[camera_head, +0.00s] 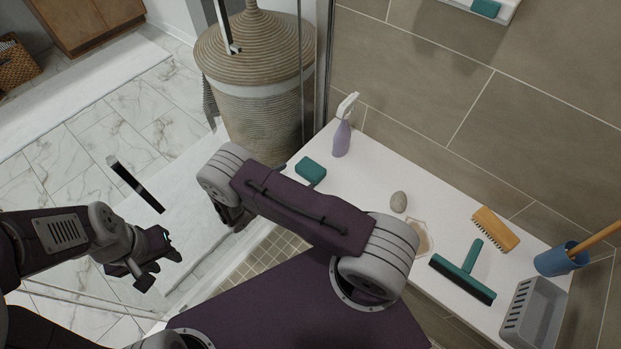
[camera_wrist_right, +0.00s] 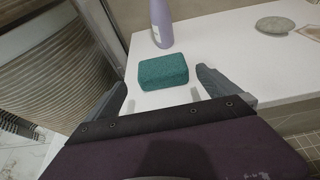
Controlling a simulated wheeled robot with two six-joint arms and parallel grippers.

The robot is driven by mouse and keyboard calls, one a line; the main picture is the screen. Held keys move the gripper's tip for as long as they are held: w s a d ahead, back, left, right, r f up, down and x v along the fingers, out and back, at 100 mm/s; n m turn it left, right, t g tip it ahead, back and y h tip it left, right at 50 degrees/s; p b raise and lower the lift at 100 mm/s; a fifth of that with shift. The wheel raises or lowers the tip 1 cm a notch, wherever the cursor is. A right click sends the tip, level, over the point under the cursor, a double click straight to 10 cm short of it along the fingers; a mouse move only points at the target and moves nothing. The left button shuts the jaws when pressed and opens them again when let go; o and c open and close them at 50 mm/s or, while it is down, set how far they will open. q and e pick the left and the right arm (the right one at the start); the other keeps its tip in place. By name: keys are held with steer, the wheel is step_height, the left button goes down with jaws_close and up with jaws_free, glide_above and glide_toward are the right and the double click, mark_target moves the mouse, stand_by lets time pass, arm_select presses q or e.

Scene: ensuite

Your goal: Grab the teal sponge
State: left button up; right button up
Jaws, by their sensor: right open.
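The teal sponge (camera_head: 311,170) lies on the far left end of the white bench, near its front edge. In the right wrist view the sponge (camera_wrist_right: 163,71) is a teal block ahead of my right gripper (camera_wrist_right: 162,90). That gripper's two fingers are spread wide, and the sponge shows beyond the gap between them, not held. In the head view my right gripper (camera_head: 236,214) is mostly hidden behind my own arm, to the left of and below the sponge. My left gripper (camera_head: 160,268) hangs over the floor at left, empty, fingers apart.
A lavender spray bottle (camera_head: 342,137) stands just behind the sponge. A stone (camera_head: 398,201), brush (camera_head: 495,229), squeegee (camera_head: 466,272), blue cup (camera_head: 560,259) and grey basket (camera_head: 533,312) are further right. Another teal block (camera_head: 486,8) is on a high shelf. A wicker hamper (camera_head: 258,110) stands left.

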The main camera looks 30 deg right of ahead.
mark_target(312, 165)
steer(key=b+x, duration=0.1)
steer(key=x, duration=0.5)
steer(key=shift+d+f+b, duration=0.15)
steer(key=shift+d+b, duration=0.15)
steer(key=shift+d, duration=0.1)
steer(key=b+x, duration=0.2)
steer(key=x, duration=0.2)
steer(key=shift+d+f, duration=0.1)
steer(key=shift+f, duration=0.2)
steer(key=shift+w+d, duration=0.2)
steer(key=shift+d, duration=0.15)
steer(key=c, duration=1.1)
steer(key=shift+o, duration=0.2)
steer(key=shift+r+p, duration=0.35)
steer(key=shift+r, duration=0.1)
steer(key=r, duration=0.1)
steer(key=r+p, duration=0.2)
steer(key=r, duration=0.1)
steer(key=shift+s+a+r, duration=0.1)
steer(key=shift+s+a, duration=0.2)
steer(key=shift+a, duration=0.1)
steer(key=s+a+r+p, duration=0.3)
steer(key=s+a+r, duration=0.3)
steer(key=s+a, duration=0.1)
steer(key=shift+s+a, duration=0.2)
steer(key=shift+a, duration=0.25)
